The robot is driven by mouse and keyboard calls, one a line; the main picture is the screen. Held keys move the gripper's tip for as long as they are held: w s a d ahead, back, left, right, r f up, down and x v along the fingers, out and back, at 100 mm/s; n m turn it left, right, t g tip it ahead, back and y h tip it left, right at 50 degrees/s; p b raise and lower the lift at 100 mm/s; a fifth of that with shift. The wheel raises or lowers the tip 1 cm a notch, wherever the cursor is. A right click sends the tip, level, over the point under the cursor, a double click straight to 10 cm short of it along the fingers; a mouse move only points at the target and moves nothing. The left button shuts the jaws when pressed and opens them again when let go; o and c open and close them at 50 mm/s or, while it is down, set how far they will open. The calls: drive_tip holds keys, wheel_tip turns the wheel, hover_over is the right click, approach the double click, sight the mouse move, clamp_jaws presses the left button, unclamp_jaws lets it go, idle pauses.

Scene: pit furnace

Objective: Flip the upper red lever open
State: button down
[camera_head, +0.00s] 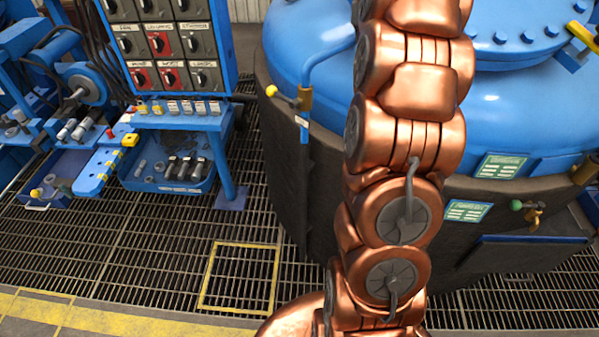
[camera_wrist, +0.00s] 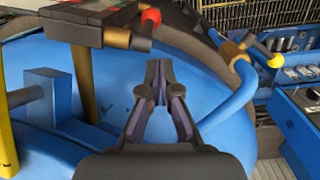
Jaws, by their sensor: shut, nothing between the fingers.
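A red knob (camera_wrist: 151,17) on a short dark lever with a brass collar shows at the top of the wrist view. It sticks out from the side of a dark box (camera_wrist: 95,22) on a post above the blue furnace lid (camera_wrist: 120,95). I cannot tell from this view whether the lever is open or closed. My gripper (camera_wrist: 158,66) is shut and empty, below the red knob in the picture and apart from it. In the head view my copper arm stands before the furnace, and neither the gripper nor the red knob shows there.
A yellow-knobbed brass valve (camera_wrist: 232,50) on a curved blue pipe is right of my gripper; it also shows in the head view (camera_head: 304,98). A green-handled valve (camera_head: 530,212) is at the furnace's right side. A switch panel (camera_head: 165,45) stands left. Grated floor between is clear.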

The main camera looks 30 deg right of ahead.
drive_tip(key=s+a+f+n, duration=0.2)
drive_tip(key=s+a+n, duration=0.1)
drive_tip(key=a, duration=1.1)
drive_tip(key=s+a+f+n, duration=0.4)
drive_tip(key=s+a+f, duration=0.2)
drive_tip(key=s+a, duration=0.5)
drive_tip(key=shift+a+g+p, duration=0.3)
drive_tip(key=shift+a+p, duration=0.1)
drive_tip(key=shift+a, duration=0.2)
drive_tip(key=shift+s+f, duration=0.1)
drive_tip(key=shift+s, duration=0.05)
drive_tip(key=s+a+f+n, duration=0.2)
drive_tip(key=s+a+f, duration=0.2)
drive_tip(key=s, duration=0.6)
drive_tip(key=shift+s+f, duration=0.15)
drive_tip(key=shift+f, duration=1.1)
drive_tip(key=shift+a, duration=0.1)
